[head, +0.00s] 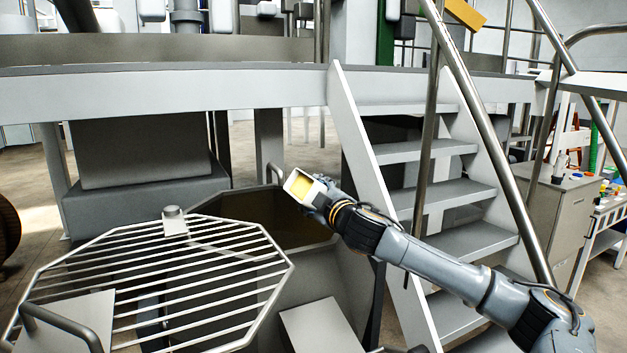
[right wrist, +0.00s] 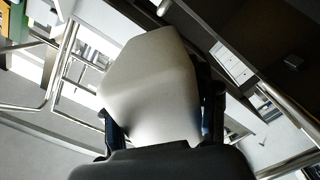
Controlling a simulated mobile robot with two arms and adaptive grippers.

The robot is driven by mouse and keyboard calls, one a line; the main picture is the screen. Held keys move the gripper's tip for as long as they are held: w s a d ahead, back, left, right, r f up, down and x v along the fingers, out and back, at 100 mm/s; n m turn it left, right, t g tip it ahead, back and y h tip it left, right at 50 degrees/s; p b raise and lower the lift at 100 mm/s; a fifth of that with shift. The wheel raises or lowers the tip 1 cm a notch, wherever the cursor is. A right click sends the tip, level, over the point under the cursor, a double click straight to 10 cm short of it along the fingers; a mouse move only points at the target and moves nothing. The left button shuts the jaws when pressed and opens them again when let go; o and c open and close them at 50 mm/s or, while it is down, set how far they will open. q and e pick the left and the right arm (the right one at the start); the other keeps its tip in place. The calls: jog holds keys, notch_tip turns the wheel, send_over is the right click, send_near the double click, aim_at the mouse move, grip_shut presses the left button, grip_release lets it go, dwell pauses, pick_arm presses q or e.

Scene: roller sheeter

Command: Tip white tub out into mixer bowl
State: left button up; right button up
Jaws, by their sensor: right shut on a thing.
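The white tub (head: 291,184) is in my right gripper (head: 318,199), with its open side tilted toward the left and the camera. Yellow contents show inside it. The gripper is shut on the tub; in the right wrist view the pale tub wall (right wrist: 152,85) fills the middle between the fingers (right wrist: 160,118). The mixer bowl (head: 252,204) is the large angular vessel with a dark interior, below and behind the tub in the head view. The tub is held at the right part of its opening, and its exact height above is hard to tell. My left gripper is out of view.
Metal stairs (head: 428,150) with a rail rise close to the right of the tub. A grey platform (head: 160,95) spans behind.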

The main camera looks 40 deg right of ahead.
aim_at(301, 200)
jog(key=r+n+p, duration=0.1)
jog(key=a+r+n+p, duration=0.1)
jog(key=n+p, duration=0.1)
jog(key=r+n+p, duration=0.1)
jog(key=n+p, duration=0.1)
jog(key=shift+a, duration=0.3)
jog(key=n, duration=0.3)
jog(key=shift+w+a+f+p, duration=0.15)
jog(key=shift+a+f+p, duration=0.15)
jog(key=shift+f, duration=0.1)
jog(key=n, duration=0.2)
jog(key=a+n, duration=0.1)
jog(key=n, duration=0.1)
jog(key=shift+w+f+n, duration=0.15)
jog(key=shift+n, duration=0.25)
dwell(0.9)
jog(key=shift+r, duration=0.6)
jog(key=shift+f+b, duration=0.55)
jog(key=shift+f, duration=0.15)
jog(key=shift+r, duration=0.1)
